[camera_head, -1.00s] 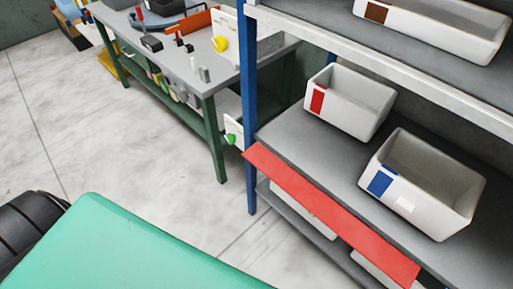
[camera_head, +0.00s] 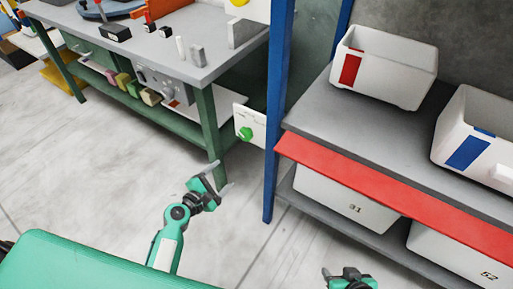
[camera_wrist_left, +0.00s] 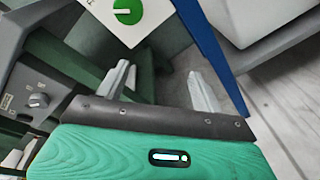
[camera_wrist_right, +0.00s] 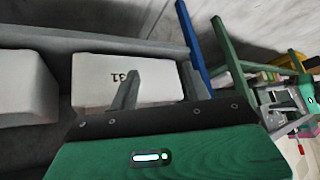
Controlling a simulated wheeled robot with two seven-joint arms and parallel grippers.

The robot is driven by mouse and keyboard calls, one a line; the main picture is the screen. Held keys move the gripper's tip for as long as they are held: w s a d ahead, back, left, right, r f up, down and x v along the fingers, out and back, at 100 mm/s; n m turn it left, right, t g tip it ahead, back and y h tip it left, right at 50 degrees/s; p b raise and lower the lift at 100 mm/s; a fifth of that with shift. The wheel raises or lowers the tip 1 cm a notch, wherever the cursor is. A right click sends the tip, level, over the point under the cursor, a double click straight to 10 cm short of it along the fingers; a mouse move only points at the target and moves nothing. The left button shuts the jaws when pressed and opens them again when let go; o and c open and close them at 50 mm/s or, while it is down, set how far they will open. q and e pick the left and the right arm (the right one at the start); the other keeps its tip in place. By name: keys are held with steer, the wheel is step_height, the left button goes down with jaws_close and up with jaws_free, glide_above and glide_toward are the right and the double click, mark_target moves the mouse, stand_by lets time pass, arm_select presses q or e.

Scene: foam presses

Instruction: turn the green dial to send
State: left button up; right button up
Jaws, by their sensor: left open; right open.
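The green dial (camera_head: 246,133) sits on a white panel (camera_head: 258,122) between the workbench leg and the blue shelf post. The dial also shows at the top edge of the left wrist view (camera_wrist_left: 127,12), with a pale mark across it. Any lettering around it is too small or cut off to read. My left gripper (camera_head: 213,182) is open and empty, below and left of the dial in the head view and apart from it. My right gripper (camera_head: 350,278) is open and empty at the bottom edge, in front of the shelf and away from the dial.
The green-legged workbench (camera_head: 208,60) stands left of the panel. The blue post (camera_head: 279,110) and the red-edged shelf (camera_head: 400,190) stand to its right. White bins numbered 31 (camera_head: 340,202) and 52 (camera_head: 465,258) sit low. The floor in front is clear.

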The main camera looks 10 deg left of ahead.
mark_target(243, 136)
arm_select(q)
step_height(243, 136, up, 6)
steer(key=f+n+t+b, duration=0.1)
steer(key=n+t, duration=0.1)
steer(key=shift+h, duration=0.3)
steer(key=x, duration=1.2)
steer(key=shift+w+a, duration=0.25)
steer(key=shift+w, duration=0.25)
steer(key=shift+w+d, duration=0.15)
steer(key=shift+w, duration=0.35)
arm_select(e)
steer(key=shift+t, duration=0.4)
steer(key=r, duration=0.4)
steer(key=shift+s+a+r, duration=0.1)
steer(key=shift+s+a, duration=0.1)
steer(key=shift+a, duration=0.15)
arm_select(q)
steer(key=c, duration=1)
